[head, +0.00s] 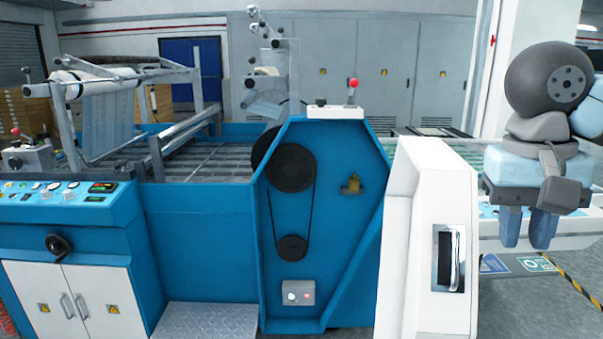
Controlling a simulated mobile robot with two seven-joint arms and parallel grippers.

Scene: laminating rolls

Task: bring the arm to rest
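My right arm (548,75) comes in at the right edge, with dark grey and pale blue links bent downward. My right gripper (527,232) points down in front of the white end of the machine. Its two blue fingers are a small gap apart, and nothing shows between them. My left arm and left gripper are out of view.
A blue laminating machine (335,190) with a belt drive fills the middle. Its control panel (75,193) is at left and a white housing (402,200) at right. A metal step (207,322) is at the floor. Grey cabinets (345,60) stand behind.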

